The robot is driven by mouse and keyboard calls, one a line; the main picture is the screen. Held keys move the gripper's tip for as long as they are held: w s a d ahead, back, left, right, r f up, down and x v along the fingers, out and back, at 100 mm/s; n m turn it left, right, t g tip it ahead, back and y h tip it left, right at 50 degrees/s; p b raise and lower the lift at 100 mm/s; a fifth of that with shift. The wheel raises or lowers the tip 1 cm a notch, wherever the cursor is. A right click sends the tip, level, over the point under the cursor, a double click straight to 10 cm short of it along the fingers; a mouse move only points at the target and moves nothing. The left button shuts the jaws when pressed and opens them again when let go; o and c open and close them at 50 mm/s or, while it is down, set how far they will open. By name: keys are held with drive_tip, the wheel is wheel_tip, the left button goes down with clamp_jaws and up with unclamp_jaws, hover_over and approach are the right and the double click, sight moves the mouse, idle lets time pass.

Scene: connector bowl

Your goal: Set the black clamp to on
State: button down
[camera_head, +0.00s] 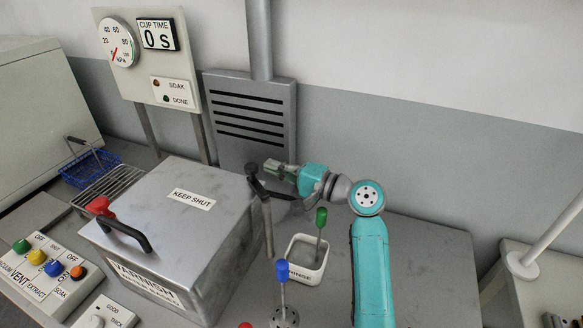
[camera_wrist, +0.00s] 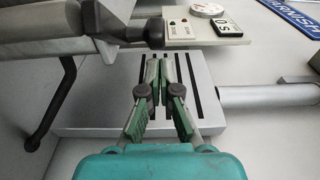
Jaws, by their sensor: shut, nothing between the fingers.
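The black clamp (camera_head: 252,171) is at the right side of the grey metal box marked KEEP SHUT (camera_head: 175,225). Its dark head stands above the box's right edge, and a grey-brown bar hangs down from it. My gripper (camera_head: 270,166) is shut and empty, just right of the clamp's head. In the head view its tips overlap or nearly meet the head; I cannot tell whether they touch. In the wrist view my gripper (camera_wrist: 158,64) has its fingertips together, close below a black knob (camera_wrist: 154,33) that seems to be part of the clamp.
A slotted grey vent hood (camera_head: 250,115) stands behind the clamp. A white bin (camera_head: 305,262) with a green-topped tool and a blue-topped tool (camera_head: 282,272) stand in front of my arm. A black lid handle (camera_head: 122,232) is on the box, and a button panel (camera_head: 45,265) is at left.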

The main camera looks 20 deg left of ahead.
sight(257, 170)
drive_tip(key=shift+s+a, duration=0.3)
drive_tip(key=shift+a, duration=0.15)
drive_tip(key=shift+a+n+g, duration=0.3)
drive_tip(key=shift+n+g, duration=0.2)
drive_tip(key=shift+g, duration=0.4)
drive_tip(key=n+g, duration=0.1)
drive_tip(key=g, duration=0.1)
drive_tip(key=a+n+g, duration=0.1)
drive_tip(key=n+g, duration=0.1)
drive_tip(key=g, duration=0.1)
drive_tip(key=shift+s+a+n+g, duration=0.3)
drive_tip(key=shift+s+a, duration=0.4)
drive_tip(key=shift+a, duration=0.05)
drive_tip(key=shift+s+a, duration=0.15)
drive_tip(key=shift+a, duration=0.05)
drive_tip(key=shift+d, duration=0.1)
